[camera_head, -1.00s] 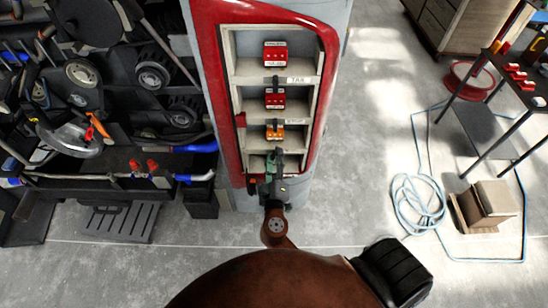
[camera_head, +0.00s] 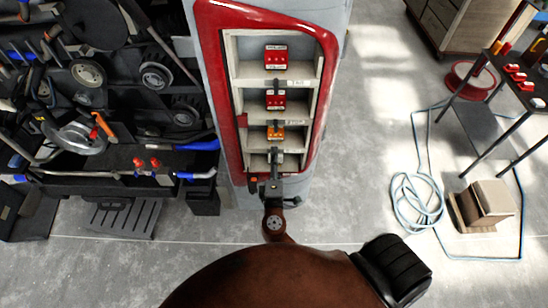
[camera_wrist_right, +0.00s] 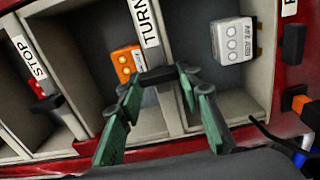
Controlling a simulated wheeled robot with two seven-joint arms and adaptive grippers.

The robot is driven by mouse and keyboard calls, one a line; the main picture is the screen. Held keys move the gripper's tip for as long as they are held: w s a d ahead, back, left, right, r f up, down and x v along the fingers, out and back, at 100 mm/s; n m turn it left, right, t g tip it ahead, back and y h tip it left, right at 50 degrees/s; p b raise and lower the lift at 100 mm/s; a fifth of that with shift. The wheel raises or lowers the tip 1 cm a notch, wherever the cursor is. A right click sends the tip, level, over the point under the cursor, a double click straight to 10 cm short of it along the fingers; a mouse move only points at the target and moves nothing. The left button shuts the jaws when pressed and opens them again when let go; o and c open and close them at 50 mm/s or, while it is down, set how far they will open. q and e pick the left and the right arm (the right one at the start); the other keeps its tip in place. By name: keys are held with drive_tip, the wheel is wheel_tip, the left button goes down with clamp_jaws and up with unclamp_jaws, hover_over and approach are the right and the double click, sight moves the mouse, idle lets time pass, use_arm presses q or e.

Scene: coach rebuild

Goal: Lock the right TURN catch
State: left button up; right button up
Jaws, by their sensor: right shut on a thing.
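My right gripper (camera_wrist_right: 165,85) has its green fingers closed around a small black bar, the TURN catch (camera_wrist_right: 157,75), in the right wrist view. The catch sits at the end of the divider with the TURN label (camera_wrist_right: 145,20). An orange block (camera_wrist_right: 126,63) lies in the compartment to its left, and a white block (camera_wrist_right: 233,42) in the one to its right. In the head view, my right gripper (camera_head: 274,168) is at the lower shelves of the red-framed cabinet (camera_head: 240,135), below the orange block (camera_head: 276,132). The catch is hard to tell there. My left gripper is out of view.
Another black catch (camera_wrist_right: 62,104) stands by the STOP label (camera_wrist_right: 28,55), left of my fingers. A further black catch (camera_wrist_right: 293,44) is at the right. A dark tool rack (camera_head: 110,100) stands left of the cabinet.

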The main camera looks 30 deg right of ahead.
idle(0.4)
drive_tip(key=o, duration=1.2)
drive_tip(key=shift+c, duration=0.2)
drive_tip(key=v, duration=1.2)
